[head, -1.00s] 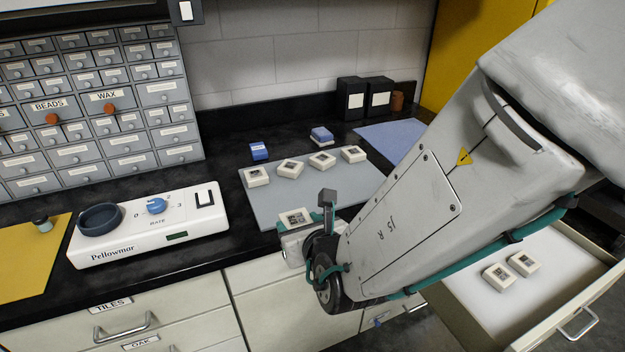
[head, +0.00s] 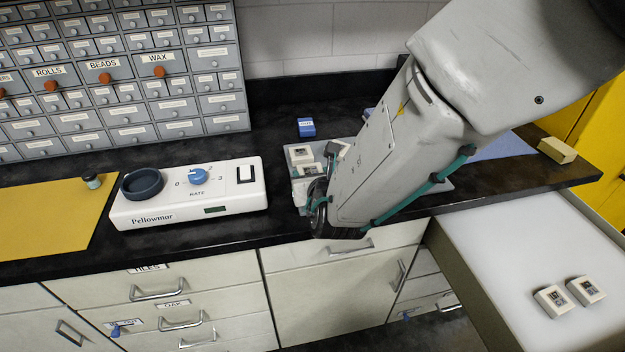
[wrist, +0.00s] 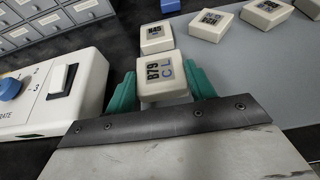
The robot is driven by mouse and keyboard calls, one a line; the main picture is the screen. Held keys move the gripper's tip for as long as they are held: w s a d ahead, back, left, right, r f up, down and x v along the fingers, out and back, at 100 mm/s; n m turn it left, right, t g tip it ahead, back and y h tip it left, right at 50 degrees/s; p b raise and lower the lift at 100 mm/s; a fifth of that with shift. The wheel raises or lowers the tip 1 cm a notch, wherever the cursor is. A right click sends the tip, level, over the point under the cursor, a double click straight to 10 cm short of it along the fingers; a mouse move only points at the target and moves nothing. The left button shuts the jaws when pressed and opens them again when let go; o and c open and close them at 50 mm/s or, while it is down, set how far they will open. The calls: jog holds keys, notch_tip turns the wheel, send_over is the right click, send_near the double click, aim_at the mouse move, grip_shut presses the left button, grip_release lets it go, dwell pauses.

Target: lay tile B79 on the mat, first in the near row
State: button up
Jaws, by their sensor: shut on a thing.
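In the head view the held tile (head: 306,170) is at the left end of the grey-blue mat (wrist: 255,75), on the near side of the first tile of the far row (head: 300,155). That tile (wrist: 156,37), whose label seems to read 845 or B45, lies just beyond B79. I cannot tell whether B79 touches the mat. My arm hides much of the mat in the head view.
More tiles (wrist: 211,24) lie along the mat's far row. The white Pellowmar device (head: 190,205) stands left of the mat. A blue block (head: 306,127) lies behind it. The open drawer (head: 500,245) at right holds two tiles (head: 553,300). The near mat right of B79 looks clear.

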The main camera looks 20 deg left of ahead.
jog(key=shift+a+f, duration=0.2)
jog(key=shift+f, duration=0.9)
jog(key=shift+s, duration=0.1)
jog(key=o, duration=1.1)
jog(key=shift+f, duration=0.1)
jog(key=shift+d, duration=0.15)
jog(key=v, duration=1.2)
jog(key=shift+r, duration=0.25)
